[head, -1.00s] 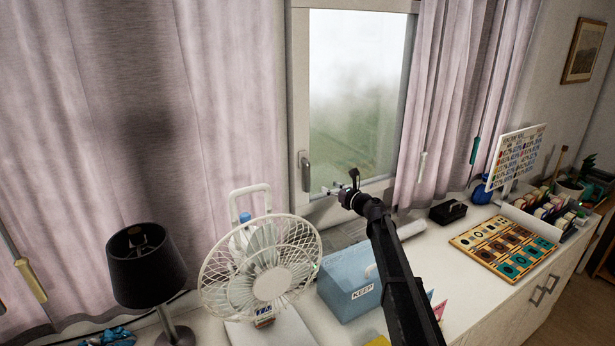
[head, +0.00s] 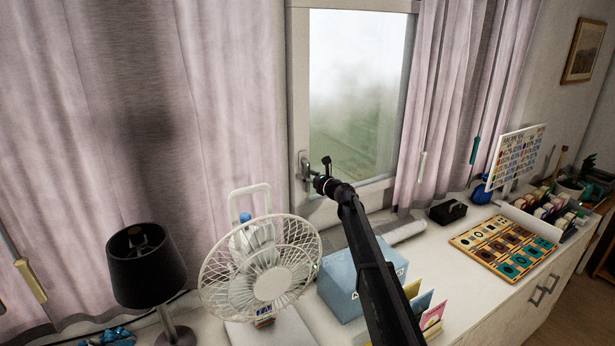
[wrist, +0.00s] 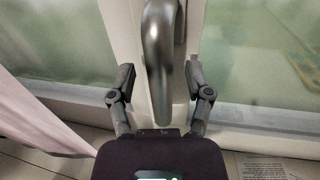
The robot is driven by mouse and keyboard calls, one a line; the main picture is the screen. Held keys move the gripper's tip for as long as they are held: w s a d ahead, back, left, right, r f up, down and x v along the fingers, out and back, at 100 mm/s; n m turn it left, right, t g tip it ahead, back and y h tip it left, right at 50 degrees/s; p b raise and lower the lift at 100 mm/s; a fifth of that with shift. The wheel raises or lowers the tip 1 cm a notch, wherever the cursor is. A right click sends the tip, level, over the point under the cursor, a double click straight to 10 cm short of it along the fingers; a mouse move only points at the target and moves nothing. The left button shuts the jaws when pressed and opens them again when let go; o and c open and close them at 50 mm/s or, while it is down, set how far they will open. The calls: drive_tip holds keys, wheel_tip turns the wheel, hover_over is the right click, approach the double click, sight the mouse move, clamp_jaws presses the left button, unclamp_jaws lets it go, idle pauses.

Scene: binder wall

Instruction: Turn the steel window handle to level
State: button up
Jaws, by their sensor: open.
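The steel window handle (head: 302,163) is on the left side of the window frame and hangs downward in the head view. In the wrist view the handle (wrist: 160,50) is a grey curved bar, its lower end pointing down between the two fingers. My gripper (wrist: 158,82) is open, with one finger on each side of the handle and a visible gap to both. In the head view my gripper (head: 309,182) is at the handle's lower part, partly hidden behind my wrist.
A white fan (head: 262,270) stands left of my arm, and a blue box (head: 345,285) stands below it. A black lamp (head: 146,265) is further left. Pink curtains (head: 225,100) hang on both sides of the window. The window pane (head: 355,90) is clear of objects.

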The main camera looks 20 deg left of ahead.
drive_tip(key=shift+w+a, duration=0.1)
drive_tip(key=shift+a, duration=0.1)
clamp_jaws()
drive_tip(key=shift+a, duration=0.2)
